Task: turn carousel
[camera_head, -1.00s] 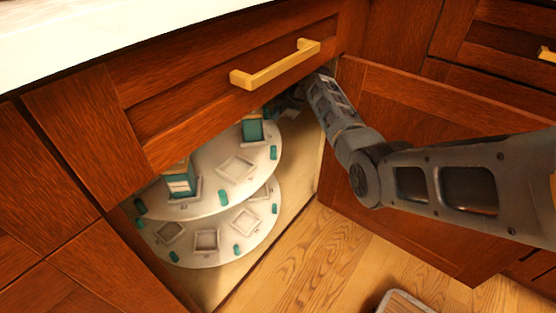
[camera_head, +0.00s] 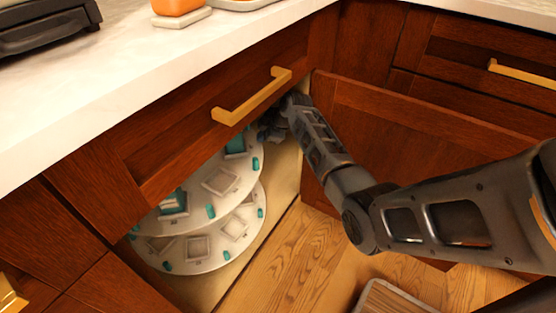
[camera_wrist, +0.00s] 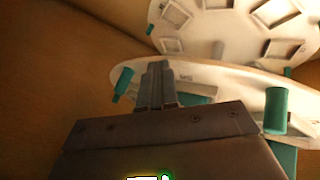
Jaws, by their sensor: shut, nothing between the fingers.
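The carousel is a white two-tier turntable inside the open corner cabinet, with its upper tier (camera_head: 195,215) and lower tier (camera_head: 215,258) showing in the head view. Square recesses and teal pegs sit on both tiers, and teal boxes stand on the upper one (camera_head: 235,146). The cabinet front hides its back part. My gripper (camera_head: 268,132) reaches in at the carousel's far right edge; its tips are hard to make out there. In the wrist view my gripper's fingers (camera_wrist: 158,70) are together and empty, beside a tier's rim, between a teal peg (camera_wrist: 122,84) and a larger one (camera_wrist: 277,110). Contact cannot be told.
A drawer with a brass handle (camera_head: 252,96) hangs above the opening. The open cabinet door (camera_head: 400,140) stands right, behind my arm. A white counter (camera_head: 110,95) lies above. A tray-like object (camera_head: 390,297) is on the otherwise clear wooden floor (camera_head: 290,245).

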